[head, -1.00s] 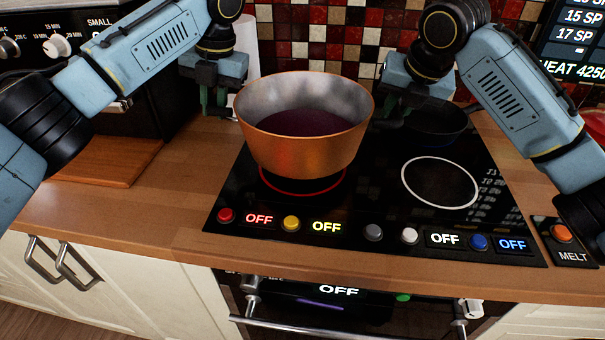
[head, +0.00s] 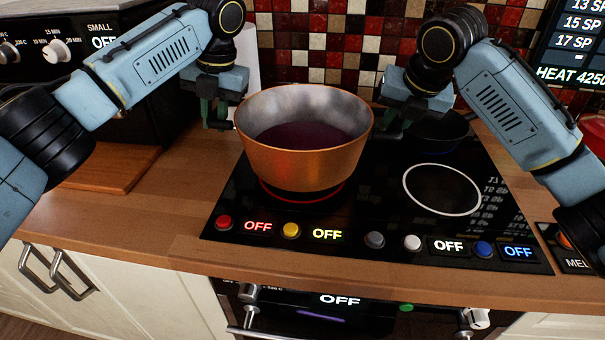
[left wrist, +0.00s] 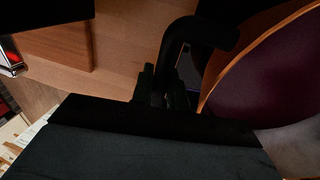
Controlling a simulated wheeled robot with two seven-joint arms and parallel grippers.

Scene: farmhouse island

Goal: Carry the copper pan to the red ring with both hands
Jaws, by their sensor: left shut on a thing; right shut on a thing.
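The copper pan (head: 303,162), holding a dark purple liquid, is upright and level over the red ring (head: 300,202) on the black cooktop. The ring's front arc shows just below the pan's base; its back part is hidden. A dark band lies between pan and ring, and I cannot tell whether the base touches the glass. My left gripper (head: 218,114) is shut on the pan's left handle, and my right gripper (head: 391,126) on the right one. In the left wrist view the dark handle (left wrist: 176,48) is between the fingers beside the pan's rim (left wrist: 232,62).
A white ring (head: 441,212) is bare to the right. A dark pan (head: 440,130) sits behind it. Coloured buttons and OFF labels line the cooktop's front edge. A wooden board (head: 100,168) lies at left, and a tiled wall stands behind.

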